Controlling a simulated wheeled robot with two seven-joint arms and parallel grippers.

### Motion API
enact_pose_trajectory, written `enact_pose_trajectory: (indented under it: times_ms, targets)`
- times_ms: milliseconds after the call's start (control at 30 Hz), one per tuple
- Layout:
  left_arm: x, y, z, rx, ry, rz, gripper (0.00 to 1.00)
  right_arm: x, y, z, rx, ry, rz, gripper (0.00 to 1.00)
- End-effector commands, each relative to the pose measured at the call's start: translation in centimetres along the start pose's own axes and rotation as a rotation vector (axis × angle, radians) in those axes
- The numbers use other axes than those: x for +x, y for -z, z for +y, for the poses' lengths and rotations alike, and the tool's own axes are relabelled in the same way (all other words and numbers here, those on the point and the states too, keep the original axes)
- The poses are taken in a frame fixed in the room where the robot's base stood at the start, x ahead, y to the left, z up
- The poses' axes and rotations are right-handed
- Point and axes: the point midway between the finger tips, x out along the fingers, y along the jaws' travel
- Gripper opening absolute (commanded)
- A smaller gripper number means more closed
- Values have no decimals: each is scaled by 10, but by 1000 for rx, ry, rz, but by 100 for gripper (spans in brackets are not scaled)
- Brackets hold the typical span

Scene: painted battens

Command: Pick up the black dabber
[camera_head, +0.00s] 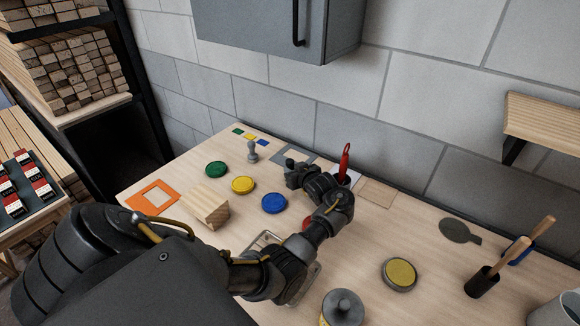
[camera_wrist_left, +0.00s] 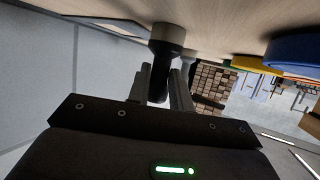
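The black dabber (camera_wrist_left: 158,88) shows in the left wrist view, with a dark handle and a wider grey end (camera_wrist_left: 166,36) at the tabletop. In the head view its dark top (camera_head: 290,163) shows beside my left gripper (camera_head: 298,174). The two fingers of my left gripper (camera_wrist_left: 163,88) lie close along either side of the handle in the wrist view. Whether both fingers press on it cannot be told. My right gripper is not in view.
Green (camera_head: 216,170), yellow (camera_head: 242,185) and blue (camera_head: 274,203) round pads lie left of the gripper. A grey stamp (camera_head: 252,152) and a wooden block (camera_head: 206,207) stand nearby. A red-handled tool (camera_head: 345,159) stands close on the right. The wall (camera_head: 345,98) is behind.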

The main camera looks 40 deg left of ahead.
Motion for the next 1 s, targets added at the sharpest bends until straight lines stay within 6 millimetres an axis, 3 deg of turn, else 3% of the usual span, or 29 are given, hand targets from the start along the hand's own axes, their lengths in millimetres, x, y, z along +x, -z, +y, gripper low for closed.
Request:
enact_pose_trajectory:
  times_ms: [33,133,467,1000]
  targets:
    - [0,0,0,0,0,0,14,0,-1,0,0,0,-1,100]
    - [0,0,0,0,0,0,1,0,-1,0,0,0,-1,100]
    - [-2,5,1,-2,-1,1,0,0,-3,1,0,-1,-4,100]
    - [-36,86,0,-3,-1,1,0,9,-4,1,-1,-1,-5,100]
